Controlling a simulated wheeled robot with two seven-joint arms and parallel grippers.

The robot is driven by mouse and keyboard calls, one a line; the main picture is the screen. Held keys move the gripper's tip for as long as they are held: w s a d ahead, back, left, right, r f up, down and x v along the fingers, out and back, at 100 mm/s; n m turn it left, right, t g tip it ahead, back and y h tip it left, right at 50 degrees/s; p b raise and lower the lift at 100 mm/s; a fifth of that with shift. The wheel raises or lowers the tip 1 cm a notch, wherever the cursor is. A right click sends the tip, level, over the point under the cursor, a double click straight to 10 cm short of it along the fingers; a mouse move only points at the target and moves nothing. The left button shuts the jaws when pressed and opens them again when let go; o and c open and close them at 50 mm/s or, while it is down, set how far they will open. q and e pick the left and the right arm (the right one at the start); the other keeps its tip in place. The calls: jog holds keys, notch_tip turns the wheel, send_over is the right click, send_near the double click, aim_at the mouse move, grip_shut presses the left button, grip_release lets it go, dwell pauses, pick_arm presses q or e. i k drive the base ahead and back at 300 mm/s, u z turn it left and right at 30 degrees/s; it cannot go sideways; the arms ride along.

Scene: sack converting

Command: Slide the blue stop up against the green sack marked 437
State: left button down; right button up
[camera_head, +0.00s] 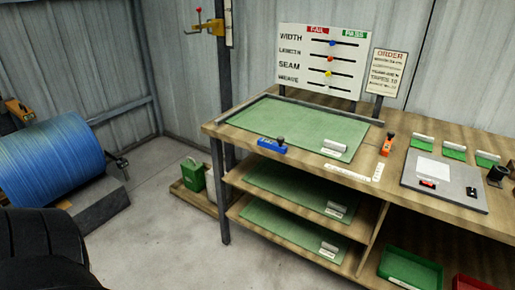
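A blue stop (268,146) with a dark knob sits at the front left of the workbench top, at the near edge of a flat green sack (290,122). From here I cannot tell whether the stop touches the sack. A white label (335,147) lies on the sack's front right corner, and its number is too small to read. Similar green sacks lie on the middle shelf (283,185) and the lower shelf (275,223), also with white tags that I cannot read. Neither of my grippers is in view.
An orange block (387,144) stands right of the top sack. A ruler strip (347,172) lies along the front edge. A grey board (445,179) is further right. A gauge board (320,58) stands behind. A blue roll (55,160) is at left. The floor before the bench is clear.

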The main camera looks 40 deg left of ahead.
aim_at(278, 147)
jog(key=u, duration=0.7)
jog(key=i, duration=0.45)
jog(key=z, duration=0.3)
jog(key=k, duration=0.15)
jog(key=u, duration=1.4)
